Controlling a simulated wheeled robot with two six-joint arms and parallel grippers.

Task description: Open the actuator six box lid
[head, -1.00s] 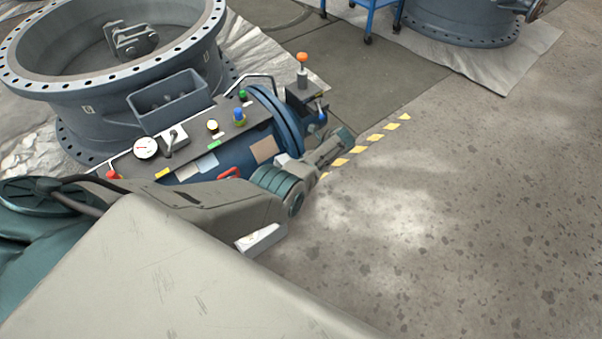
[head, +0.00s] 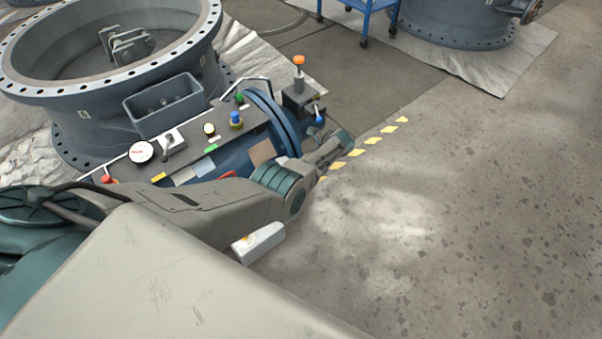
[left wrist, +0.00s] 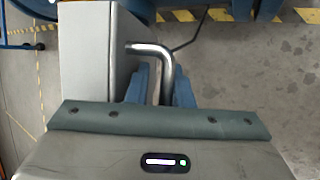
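A light grey box (left wrist: 88,60) fills the upper left of the left wrist view. A bent metal handle (left wrist: 150,48) comes off its right side and runs down between the blue fingers of my left gripper (left wrist: 160,88). The fingers lie close on both sides of the bar and appear shut on it. No lid gap shows on the box. In the head view a white box (head: 260,243) shows partly behind my left arm. The left fingers cannot be made out there. My right gripper is in neither view.
A blue actuator (head: 235,150) with a dark panel carries a gauge (head: 141,152), a lever and several coloured knobs. A large flanged valve (head: 110,90) stands behind it at the left. A blue cart (head: 365,20) stands at the back. The floor on the right is clear.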

